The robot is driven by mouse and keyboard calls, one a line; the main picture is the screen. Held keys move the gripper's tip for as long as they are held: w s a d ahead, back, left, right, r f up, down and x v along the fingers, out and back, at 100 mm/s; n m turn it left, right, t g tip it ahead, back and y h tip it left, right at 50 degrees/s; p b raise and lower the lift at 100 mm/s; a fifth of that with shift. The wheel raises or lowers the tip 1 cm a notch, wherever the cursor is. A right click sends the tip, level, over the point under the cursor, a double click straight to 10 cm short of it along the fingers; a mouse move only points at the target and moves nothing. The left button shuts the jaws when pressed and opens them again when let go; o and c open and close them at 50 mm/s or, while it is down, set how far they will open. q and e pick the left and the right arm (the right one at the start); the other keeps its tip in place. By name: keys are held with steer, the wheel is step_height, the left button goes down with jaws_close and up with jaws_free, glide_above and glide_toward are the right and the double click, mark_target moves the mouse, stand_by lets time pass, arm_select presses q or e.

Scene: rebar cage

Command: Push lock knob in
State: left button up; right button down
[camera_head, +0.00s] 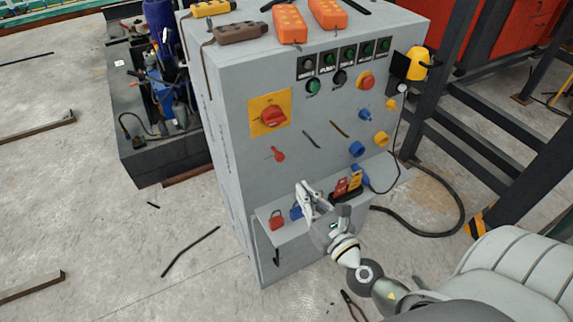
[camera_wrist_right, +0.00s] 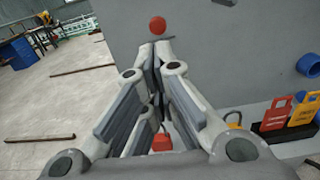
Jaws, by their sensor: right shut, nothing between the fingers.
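A small red knob (camera_head: 278,154) sits on the front face of the grey control cabinet (camera_head: 230,100), below the yellow-plated red rotary switch (camera_head: 269,114). I take it as the lock knob; it shows as a red round (camera_wrist_right: 157,24) straight ahead in the right wrist view. My right gripper (camera_head: 303,187) is shut and empty, its fingers pointing up toward the cabinet face. It is below and right of the knob in the head view, apart from it. In the wrist view the closed fingertips (camera_wrist_right: 161,45) lie just below the knob. My left gripper is not in view.
A shelf (camera_head: 265,213) below holds a red padlock (camera_head: 277,221), a blue padlock (camera_head: 296,212) partly behind my gripper, and red and yellow tags (camera_head: 355,180). Blue knobs (camera_head: 357,149) are at right. Pliers (camera_head: 353,305) lie on the floor.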

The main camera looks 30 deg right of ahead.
steer(key=p, duration=0.3)
glide_toward(273, 150)
steer(key=shift+w+a+f, duration=0.15)
steer(key=shift+w, duration=0.9)
steer(key=shift+w, duration=1.1)
